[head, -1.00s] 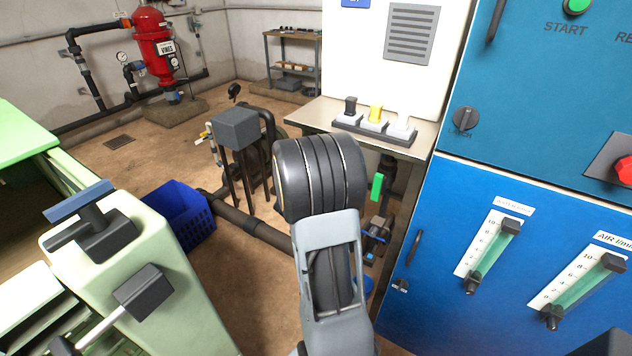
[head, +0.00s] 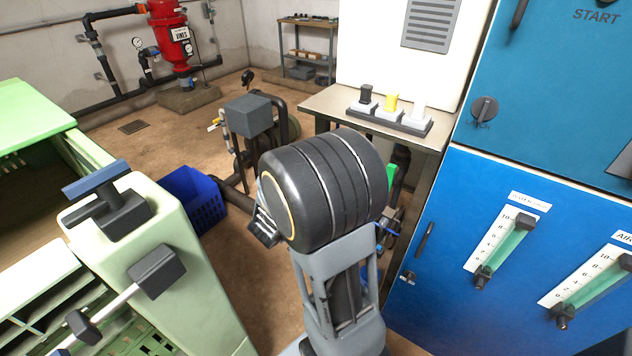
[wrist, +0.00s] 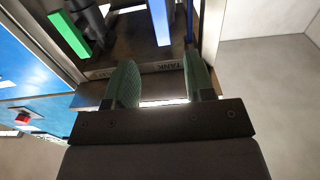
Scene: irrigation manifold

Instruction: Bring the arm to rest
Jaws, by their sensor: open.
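My gripper shows in the wrist view (wrist: 160,88) with its two green-padded fingers apart and nothing between them. Beyond the fingers are a dark panel with the lettering TANK (wrist: 165,68), a green handle (wrist: 70,33) and a blue bar (wrist: 160,22). In the head view my arm stands folded in the middle, and its big dark joint hides part of the pipework behind it. The gripper's fingers cannot be made out there.
A blue cabinet (head: 445,235) with flow gauges stands close on the right. Brown floor lies between.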

